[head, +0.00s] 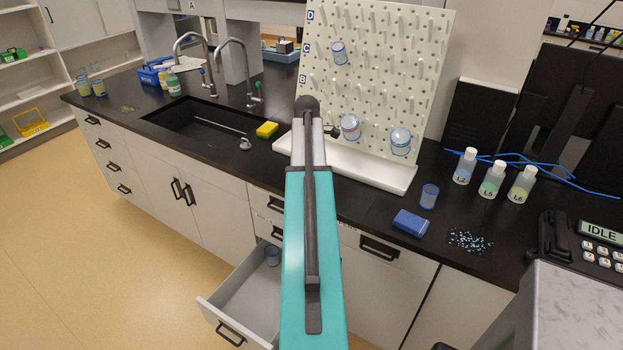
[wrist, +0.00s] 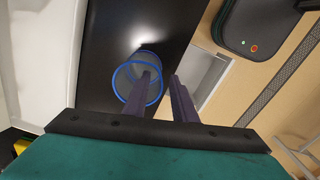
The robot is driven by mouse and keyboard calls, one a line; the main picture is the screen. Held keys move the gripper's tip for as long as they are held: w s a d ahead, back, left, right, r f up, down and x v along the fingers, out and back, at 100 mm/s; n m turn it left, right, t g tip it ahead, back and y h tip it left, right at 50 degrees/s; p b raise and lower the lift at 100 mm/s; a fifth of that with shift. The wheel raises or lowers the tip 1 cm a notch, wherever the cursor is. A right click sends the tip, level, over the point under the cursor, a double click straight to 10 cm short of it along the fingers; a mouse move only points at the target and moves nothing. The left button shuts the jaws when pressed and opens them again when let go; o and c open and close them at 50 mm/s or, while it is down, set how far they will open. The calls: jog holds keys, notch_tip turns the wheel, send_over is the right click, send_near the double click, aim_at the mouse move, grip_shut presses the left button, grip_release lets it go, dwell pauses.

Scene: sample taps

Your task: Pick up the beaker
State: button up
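In the wrist view a clear beaker with a blue rim (wrist: 120,83) is on the black counter. My gripper (wrist: 162,77) is open right by it. One finger overlaps the beaker's rim in the picture, and the other is to its right, clear of it. I cannot tell whether the finger touches the beaker or is inside its mouth. In the head view my arm hides my fingers, and I cannot pick out this beaker there for sure. Another beaker (head: 429,196) is on the counter to the right, and one (head: 272,255) is in the open drawer.
A white pegboard (head: 385,70) holds several beakers above a white tray (head: 370,175). A yellow sponge (head: 267,129) is by the sink (head: 200,122). A blue block (head: 411,222), spilled blue bits (head: 470,240) and labelled bottles (head: 492,180) are on the right. The open drawer (head: 245,295) juts out below.

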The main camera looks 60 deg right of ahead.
jog(key=shift+f, duration=0.25)
jog(key=shift+c, duration=0.3)
grip_shut()
